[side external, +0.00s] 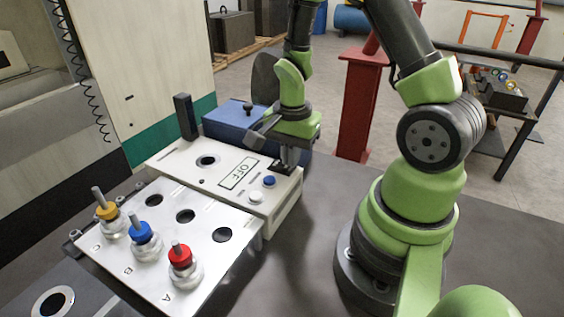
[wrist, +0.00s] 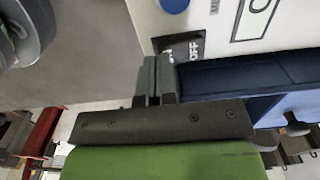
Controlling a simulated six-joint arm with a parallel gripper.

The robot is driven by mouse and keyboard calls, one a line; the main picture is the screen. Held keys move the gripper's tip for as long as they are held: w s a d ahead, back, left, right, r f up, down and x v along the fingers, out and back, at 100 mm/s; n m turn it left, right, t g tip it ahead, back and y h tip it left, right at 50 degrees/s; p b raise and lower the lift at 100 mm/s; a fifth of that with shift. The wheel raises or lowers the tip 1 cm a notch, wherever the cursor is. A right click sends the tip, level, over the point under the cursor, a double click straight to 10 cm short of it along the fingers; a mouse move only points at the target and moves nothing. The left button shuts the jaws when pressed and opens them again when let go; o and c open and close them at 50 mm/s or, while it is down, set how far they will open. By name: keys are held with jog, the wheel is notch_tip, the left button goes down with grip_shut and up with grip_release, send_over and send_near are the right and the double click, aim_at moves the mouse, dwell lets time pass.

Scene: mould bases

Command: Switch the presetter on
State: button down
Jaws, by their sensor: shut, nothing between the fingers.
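The presetter (side external: 219,173) is a white box on the bench, and its framed sign (side external: 240,172) reads OFF. My gripper (side external: 287,165) is shut and empty, pointing down at that end of the presetter. In the wrist view my gripper's fingertips (wrist: 158,60) are at the switch's near left corner and overlap part of it. I cannot tell whether they touch it. A blue button (side external: 269,181) and a white button (side external: 255,196) are on the same top face.
A metal plate (side external: 205,251) in front carries tool holders with yellow (side external: 106,212), blue (side external: 140,232) and red (side external: 180,256) collars. A blue case (side external: 228,128) stands behind the presetter, and a black post (side external: 185,116) rises at its far left. Bench right of the presetter is clear.

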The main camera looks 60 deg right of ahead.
jog(key=shift+f, duration=0.5)
jog(key=shift+r, duration=3.55)
jog(key=shift+a+r, duration=0.15)
jog(key=shift+r, duration=0.15)
jog(key=s+a+r+n+t+y, duration=0.1)
jog(key=s+a+r+n+t, duration=0.2)
jog(key=r+n, duration=0.4)
jog(key=s+a+r+n+t+y, duration=0.1)
jog(key=s+a+r+n+t, duration=0.3)
jog(key=a+r+n, duration=0.3)
jog(key=shift+s+a+r, duration=0.5)
jog(key=shift+s+r, duration=0.05)
jog(key=shift+r, duration=0.2)
